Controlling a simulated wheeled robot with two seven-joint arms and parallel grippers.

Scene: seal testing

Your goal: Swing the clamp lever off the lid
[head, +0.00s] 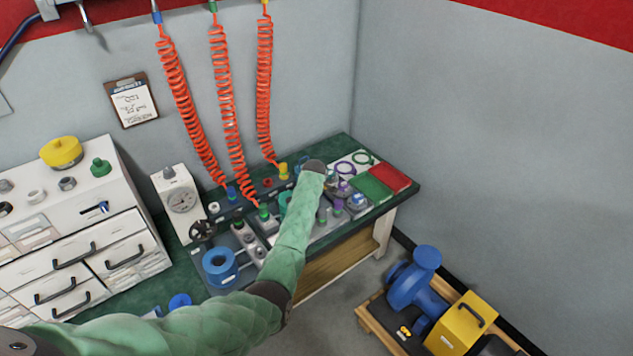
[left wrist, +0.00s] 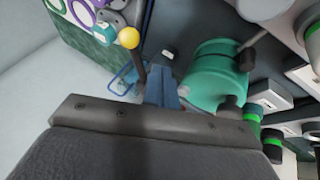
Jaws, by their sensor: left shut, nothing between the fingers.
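My left arm reaches across the bench in the head view, and its wrist end (head: 314,168) hides what lies under it. In the left wrist view my left gripper (left wrist: 162,82) shows as blue fingers, shut and empty. A dark lever with a yellow ball knob (left wrist: 129,38) stands right beside the fingers; I cannot tell whether they touch. A teal round vessel (left wrist: 212,75) lies to the right of the fingers, with a thin rod and black knob (left wrist: 248,58) over it. In the head view the vessel (head: 285,203) is mostly behind my arm. My right gripper is not in view.
The green-topped bench (head: 343,143) holds purple and green rings, a red mat (head: 389,177), a blue ring (head: 219,266) and a dial gauge (head: 183,201). Orange coiled hoses (head: 228,110) hang behind my arm. A blue pump (head: 415,280) stands on a floor pallet.

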